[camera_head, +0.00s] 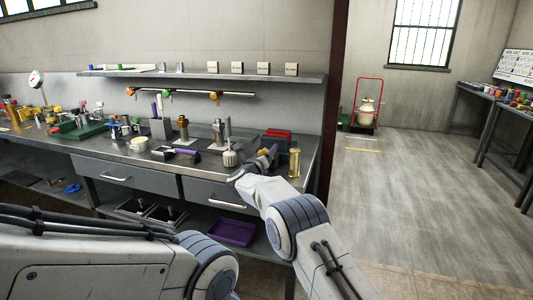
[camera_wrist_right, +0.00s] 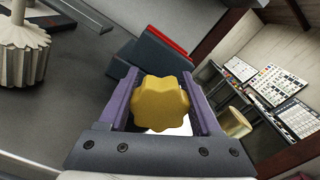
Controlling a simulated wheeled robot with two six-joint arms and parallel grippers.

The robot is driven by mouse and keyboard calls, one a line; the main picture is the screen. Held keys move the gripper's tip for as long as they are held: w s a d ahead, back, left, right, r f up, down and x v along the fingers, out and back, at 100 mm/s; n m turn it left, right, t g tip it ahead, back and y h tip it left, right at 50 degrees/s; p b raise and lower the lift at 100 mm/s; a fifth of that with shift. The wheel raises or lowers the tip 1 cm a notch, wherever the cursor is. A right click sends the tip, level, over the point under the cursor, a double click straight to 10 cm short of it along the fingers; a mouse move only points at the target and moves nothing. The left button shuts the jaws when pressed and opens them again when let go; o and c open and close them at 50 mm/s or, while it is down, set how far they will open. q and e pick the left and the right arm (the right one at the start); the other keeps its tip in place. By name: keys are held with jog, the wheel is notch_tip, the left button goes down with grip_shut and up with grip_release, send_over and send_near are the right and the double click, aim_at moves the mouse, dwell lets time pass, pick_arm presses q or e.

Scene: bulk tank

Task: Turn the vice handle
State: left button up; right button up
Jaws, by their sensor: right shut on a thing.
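My right gripper (camera_head: 264,157) is over the right end of the workbench. In the right wrist view, its purple fingers (camera_wrist_right: 160,90) are shut on a yellow lobed knob (camera_wrist_right: 161,103). I cannot tell from these views whether the knob is fixed to a vice; the wrist hides it in the head view. No vice handle shows clearly elsewhere.
A white ribbed thing (camera_head: 230,157) stands left of the right gripper. A red and dark blue bin (camera_head: 277,139) is behind it, and a brass cylinder (camera_head: 294,163) is to its right. Several tools crowd the bench's left part. The floor (camera_head: 410,190) at right is clear.

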dwell(0.3)
jog(key=o, duration=1.4)
jog(key=shift+s+a, duration=0.3)
jog(key=shift+s, duration=0.3)
jog(key=b+v, duration=0.1)
jog(key=v, duration=0.8)
jog(key=shift+s+b, duration=0.1)
jog(key=shift+b, duration=0.25)
